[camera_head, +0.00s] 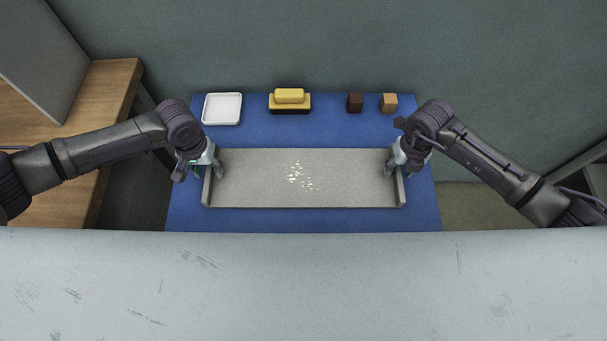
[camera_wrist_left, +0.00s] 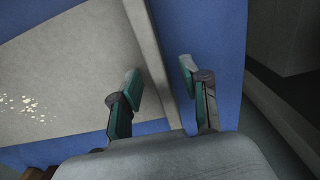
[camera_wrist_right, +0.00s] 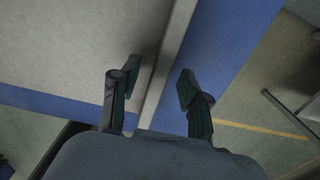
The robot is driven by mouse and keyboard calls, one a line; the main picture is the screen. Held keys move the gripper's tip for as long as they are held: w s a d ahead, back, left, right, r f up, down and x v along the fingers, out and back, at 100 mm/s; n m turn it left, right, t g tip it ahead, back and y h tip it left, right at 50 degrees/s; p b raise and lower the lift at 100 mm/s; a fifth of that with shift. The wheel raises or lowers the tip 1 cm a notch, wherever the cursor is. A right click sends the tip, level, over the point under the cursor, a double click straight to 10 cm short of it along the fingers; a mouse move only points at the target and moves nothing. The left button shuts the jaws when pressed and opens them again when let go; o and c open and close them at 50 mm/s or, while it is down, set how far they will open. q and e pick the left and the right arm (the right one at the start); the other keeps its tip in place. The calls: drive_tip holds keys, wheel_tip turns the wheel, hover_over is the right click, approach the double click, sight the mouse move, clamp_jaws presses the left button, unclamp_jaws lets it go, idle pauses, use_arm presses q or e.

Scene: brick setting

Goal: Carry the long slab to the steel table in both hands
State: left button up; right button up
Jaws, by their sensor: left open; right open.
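The long slab (camera_head: 300,180) is a grey board with a raised lip at each short end and pale specks near its middle. It lies flat, left to right, on a blue-topped table (camera_head: 300,220). My left gripper (camera_head: 197,172) is at its left end; in the left wrist view its open fingers (camera_wrist_left: 160,72) stand either side of the end lip (camera_wrist_left: 165,75). My right gripper (camera_head: 405,170) is at the right end; in the right wrist view its open fingers (camera_wrist_right: 159,70) likewise straddle the lip (camera_wrist_right: 172,50). I cannot pick out the steel table for certain.
Along the table's back stand a white square dish (camera_head: 222,108), a yellow block on a dark-based holder (camera_head: 290,99), a dark brown cube (camera_head: 355,103) and a tan cube (camera_head: 389,103). A wooden table (camera_head: 110,85) with a grey panel is at the left. A wall stands behind.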

use_arm(q)
drive_tip(key=shift+f, duration=0.55)
use_arm(e)
drive_tip(key=shift+f, duration=0.55)
use_arm(q)
clamp_jaws()
use_arm(e)
clamp_jaws()
use_arm(q)
drive_tip(key=shift+w+r, duration=0.15)
drive_tip(key=shift+r, duration=0.15)
use_arm(e)
drive_tip(key=shift+w+r, duration=0.15)
drive_tip(key=shift+r, duration=0.15)
